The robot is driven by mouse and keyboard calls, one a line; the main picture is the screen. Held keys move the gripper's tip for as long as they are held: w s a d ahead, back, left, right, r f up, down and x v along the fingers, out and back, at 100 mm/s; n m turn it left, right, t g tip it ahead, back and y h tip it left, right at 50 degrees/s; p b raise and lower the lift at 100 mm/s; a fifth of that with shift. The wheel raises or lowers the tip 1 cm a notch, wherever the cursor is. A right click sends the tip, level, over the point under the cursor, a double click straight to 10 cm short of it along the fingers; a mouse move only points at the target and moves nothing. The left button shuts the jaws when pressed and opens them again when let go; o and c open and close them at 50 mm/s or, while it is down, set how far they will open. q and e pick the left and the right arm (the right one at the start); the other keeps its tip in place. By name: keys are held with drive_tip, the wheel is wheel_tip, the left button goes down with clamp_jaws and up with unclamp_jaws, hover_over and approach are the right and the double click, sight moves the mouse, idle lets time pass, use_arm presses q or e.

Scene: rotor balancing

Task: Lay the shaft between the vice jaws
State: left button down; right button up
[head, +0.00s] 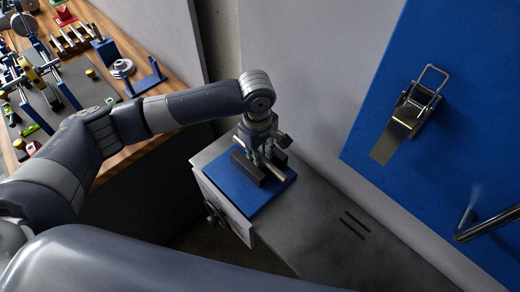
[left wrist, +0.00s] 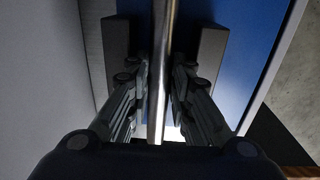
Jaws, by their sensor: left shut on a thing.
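My left gripper (head: 268,152) is over the vice on the grey cabinet top. The vice has a blue base (head: 262,199) and dark jaws (head: 243,165). The gripper is shut on the metal shaft (head: 278,171), which shows as a bright rod in the left wrist view (left wrist: 161,70). In that view the shaft runs between the two dark vice jaws (left wrist: 208,60), with a gap on each side. My fingers (left wrist: 158,105) flank the shaft. I cannot tell whether the shaft touches the vice bed. My right gripper is not in view.
The grey cabinet top (head: 330,225) is clear in front of the vice. A wall stands close behind it. A blue panel (head: 400,60) with a metal latch (head: 408,115) is at the right. A wooden bench (head: 150,60) with several tools and parts is at the upper left.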

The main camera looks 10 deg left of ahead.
use_arm(q)
drive_tip(key=shift+f, duration=0.25)
idle(0.4)
drive_tip(key=c, duration=1.4)
unclamp_jaws()
drive_tip(key=shift+o, duration=0.2)
drive_tip(key=shift+w, duration=0.1)
drive_tip(key=shift+f, duration=0.1)
drive_tip(key=shift+c, duration=1.2)
wheel_tip(320, 180, up, 9)
drive_tip(key=p, duration=1.1)
